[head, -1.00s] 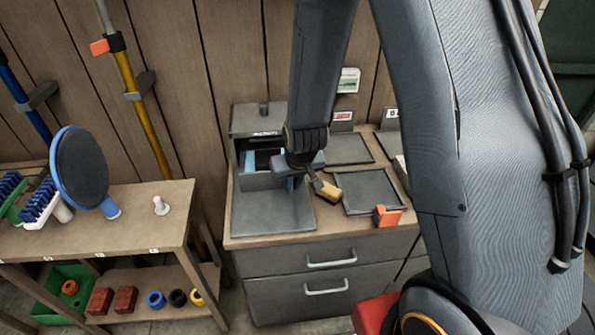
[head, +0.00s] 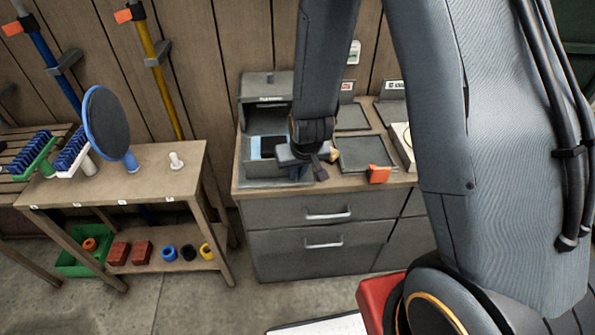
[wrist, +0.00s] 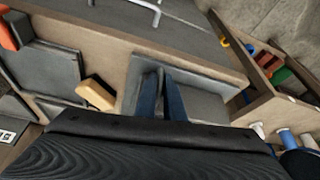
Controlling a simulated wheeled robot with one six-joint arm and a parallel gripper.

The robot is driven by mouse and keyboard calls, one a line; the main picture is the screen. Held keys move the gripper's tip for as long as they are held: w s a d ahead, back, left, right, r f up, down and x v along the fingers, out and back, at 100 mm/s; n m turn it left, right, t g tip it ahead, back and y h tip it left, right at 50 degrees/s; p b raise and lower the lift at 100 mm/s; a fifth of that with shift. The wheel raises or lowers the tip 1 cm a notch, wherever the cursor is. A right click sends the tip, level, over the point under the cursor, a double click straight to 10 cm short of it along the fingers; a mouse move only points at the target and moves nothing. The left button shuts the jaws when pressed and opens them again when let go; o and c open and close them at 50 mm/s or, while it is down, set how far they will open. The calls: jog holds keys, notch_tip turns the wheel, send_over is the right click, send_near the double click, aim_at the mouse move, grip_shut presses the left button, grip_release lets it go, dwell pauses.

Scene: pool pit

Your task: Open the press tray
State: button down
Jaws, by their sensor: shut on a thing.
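The press is a dark grey box (head: 262,88) with a label, at the back left of the cabinet top. Its tray (head: 254,168) stands out from the front of the box, and a light blue and a black thing (head: 262,146) show inside it. My gripper (head: 295,172) is at the right front of the tray and is shut on it. The exact grip is hidden by my wrist in the head view. In the wrist view my two blue fingers (wrist: 162,95) are close together above a grey plate (wrist: 205,106).
Right of my gripper lie a dark flat tray (head: 366,153), an orange block (head: 379,174) and a tan block (wrist: 96,93). Cabinet drawers (head: 325,215) with handles are below. A wooden side table (head: 140,185) with brushes and a round paddle stands at left. Floor between is clear.

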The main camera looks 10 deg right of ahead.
jog(key=shift+w+a+r, duration=0.1)
jog(key=c, duration=1.9)
grip_release()
jog(key=shift+a, duration=0.1)
jog(key=shift+d, duration=0.2)
jog(key=v, duration=0.7)
jog(key=shift+r, duration=0.35)
jog(key=shift+a, duration=0.1)
jog(key=s+d+r+g, duration=0.1)
jog(key=s+d+r, duration=0.3)
jog(key=s, duration=0.2)
jog(key=s+d+r+m+g, duration=0.1)
jog(key=s+d+r+g, duration=0.1)
jog(key=s+d+r, duration=0.2)
jog(key=s, duration=0.3)
jog(key=shift+r+h, duration=0.3)
